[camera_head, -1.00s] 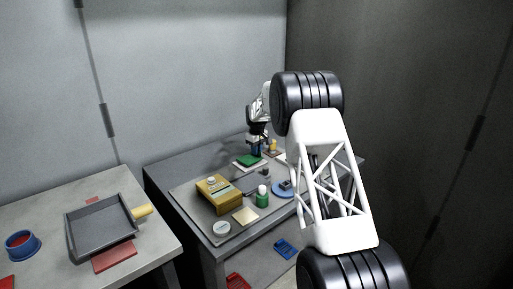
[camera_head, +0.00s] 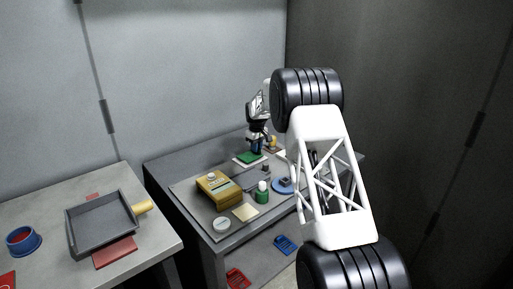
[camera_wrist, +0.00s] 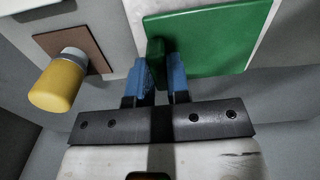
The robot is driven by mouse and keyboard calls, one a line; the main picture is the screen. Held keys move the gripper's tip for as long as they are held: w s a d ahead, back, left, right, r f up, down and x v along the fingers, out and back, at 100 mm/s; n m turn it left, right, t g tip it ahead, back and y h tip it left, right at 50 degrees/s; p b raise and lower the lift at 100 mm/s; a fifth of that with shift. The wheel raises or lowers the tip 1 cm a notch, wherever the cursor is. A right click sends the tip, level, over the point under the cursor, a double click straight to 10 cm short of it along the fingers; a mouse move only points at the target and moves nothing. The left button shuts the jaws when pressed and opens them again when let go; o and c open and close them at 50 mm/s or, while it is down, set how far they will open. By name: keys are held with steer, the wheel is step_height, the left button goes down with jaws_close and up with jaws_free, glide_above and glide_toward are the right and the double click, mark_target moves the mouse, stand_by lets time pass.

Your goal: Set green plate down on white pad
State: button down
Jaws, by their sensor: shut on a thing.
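The green plate (camera_head: 247,157) is at the back of the grey table in the head view, over the white pad (camera_head: 236,162), whose pale edge shows around it. In the wrist view the green plate (camera_wrist: 213,40) fills the upper middle, and the white pad (camera_wrist: 270,22) shows along its sides. My gripper (camera_wrist: 162,72) has its two blue fingers shut on a small green upright part at the plate's near left edge. The plate looks flat over the pad. I cannot tell whether it touches the pad or is slightly above it.
In the wrist view a yellow cylinder with a pale cap (camera_wrist: 58,80) stands left of my fingers on a brown square (camera_wrist: 98,62).

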steer(key=shift+f, duration=0.4)
stand_by(0.3)
steer(key=c, duration=1)
jaws_free()
steer(key=shift+r, duration=0.1)
steer(key=shift+r, duration=3.85)
